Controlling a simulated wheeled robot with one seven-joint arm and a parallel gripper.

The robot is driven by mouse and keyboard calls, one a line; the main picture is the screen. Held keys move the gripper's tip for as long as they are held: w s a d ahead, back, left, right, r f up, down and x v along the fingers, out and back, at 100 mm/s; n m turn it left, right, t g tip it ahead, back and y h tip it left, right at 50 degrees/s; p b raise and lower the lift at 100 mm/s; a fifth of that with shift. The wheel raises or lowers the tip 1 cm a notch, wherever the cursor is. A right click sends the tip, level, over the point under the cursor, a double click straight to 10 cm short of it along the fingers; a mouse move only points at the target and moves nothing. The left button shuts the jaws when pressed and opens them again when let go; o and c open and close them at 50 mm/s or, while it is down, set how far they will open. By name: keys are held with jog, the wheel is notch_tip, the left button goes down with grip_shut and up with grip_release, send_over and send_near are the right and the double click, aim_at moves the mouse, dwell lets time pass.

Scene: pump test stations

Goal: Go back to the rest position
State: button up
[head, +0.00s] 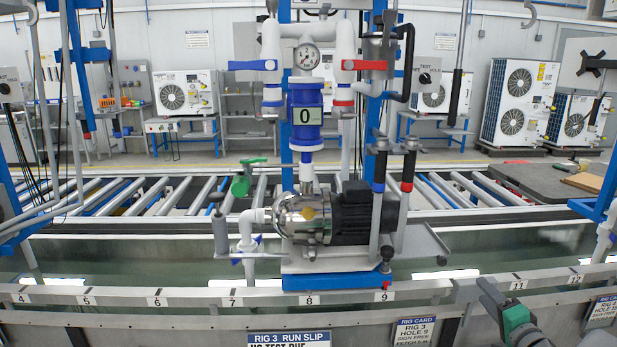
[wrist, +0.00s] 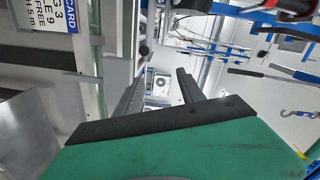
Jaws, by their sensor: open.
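My gripper (head: 493,297) is at the lower right of the head view, in front of the numbered rail and to the right of the pump rig. In the wrist view its two dark fingers (wrist: 158,85) stand apart with nothing between them. My gripper is open, empty and clear of the rig. The pump rig stands upright at the middle of the head view. It has a silver and black pump (head: 335,215), a blue meter (head: 306,118) reading 0, a round gauge (head: 307,57), a blue lever (head: 252,65) and a red lever (head: 364,65).
A numbered rail (head: 330,299) runs across the front, with a run slip (head: 289,339) and a rig card (head: 415,330) below it. A roller conveyor (head: 459,193) lies behind the rig. A blue post (head: 597,207) stands at the right. White fan units (head: 515,100) stand at the back.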

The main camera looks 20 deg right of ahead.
jog(key=w+a+r+n+g+y+p, duration=0.2)
jog(key=w+a+n+p, duration=0.1)
jog(key=a, duration=0.5)
jog(key=w+a+r+n+g+y+p, duration=0.2)
jog(key=w+a+n, duration=0.1)
jog(key=a, duration=0.5)
jog(key=w+a+r+n+g+y+p, duration=0.2)
jog(key=w+a+n+p, duration=0.1)
jog(key=a, duration=0.6)
jog(key=s+a+r+n+g+h+p, duration=0.1)
jog(key=s+a+r+n+g+p, duration=0.3)
jog(key=a, duration=0.4)
jog(key=s+a+r+n+g+h+p, duration=0.1)
jog(key=s+a+r+n+g+p, duration=0.2)
jog(key=s+a, duration=0.4)
jog(key=s+a+r+g+h+p, duration=0.1)
jog(key=s+a+p, duration=0.3)
jog(key=s, duration=0.4)
jog(key=shift+s+r, duration=0.35)
jog(key=shift+r, duration=0.1)
